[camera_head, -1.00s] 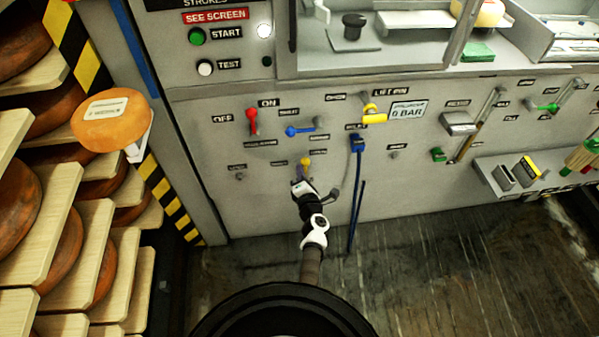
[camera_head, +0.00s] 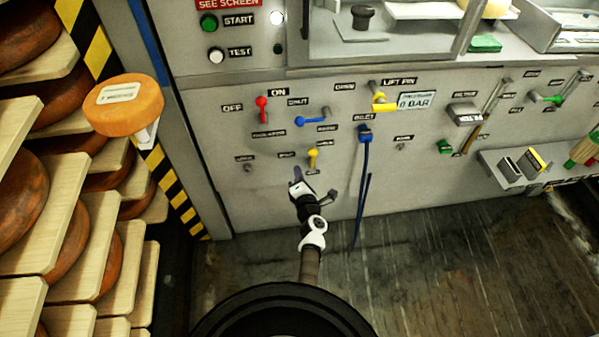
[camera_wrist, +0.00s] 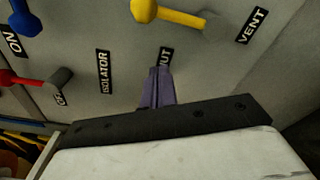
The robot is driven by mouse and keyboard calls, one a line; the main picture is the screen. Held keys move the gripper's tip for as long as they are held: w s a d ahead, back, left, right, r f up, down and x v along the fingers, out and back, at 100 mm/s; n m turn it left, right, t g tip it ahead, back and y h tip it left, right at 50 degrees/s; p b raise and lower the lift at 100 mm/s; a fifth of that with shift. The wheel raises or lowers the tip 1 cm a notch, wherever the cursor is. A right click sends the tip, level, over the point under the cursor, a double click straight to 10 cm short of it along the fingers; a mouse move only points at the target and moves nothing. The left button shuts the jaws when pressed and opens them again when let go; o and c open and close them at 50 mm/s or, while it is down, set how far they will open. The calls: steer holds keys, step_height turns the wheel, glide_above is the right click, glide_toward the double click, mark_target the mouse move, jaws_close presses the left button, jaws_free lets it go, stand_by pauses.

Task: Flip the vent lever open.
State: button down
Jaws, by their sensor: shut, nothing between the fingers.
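The vent lever is the yellow lever (camera_head: 313,159) low on the grey panel; it also shows at the top of the wrist view (camera_wrist: 175,17). Its knob points up the panel, above its grey pivot. The VENT label (camera_wrist: 251,26) is by the pivot end, and a partly hidden label ending in "UT" (camera_wrist: 165,60) is to the lever's left on the panel. My gripper (camera_head: 297,174) is shut and empty, with purple-grey fingers (camera_wrist: 158,88). Its tips are just left of and below the lever, apart from it, covering part of that label in the wrist view.
A red lever (camera_head: 262,109) and a blue lever (camera_head: 312,120) are above on the panel. A blue handle with a hanging hose (camera_head: 365,150) is to the right. Shelves with cheese wheels (camera_head: 70,235) and a striped post (camera_head: 165,185) stand at left.

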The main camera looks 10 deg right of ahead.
steer(key=s+d, duration=0.1)
steer(key=s, duration=0.8)
steer(key=shift+r, duration=0.15)
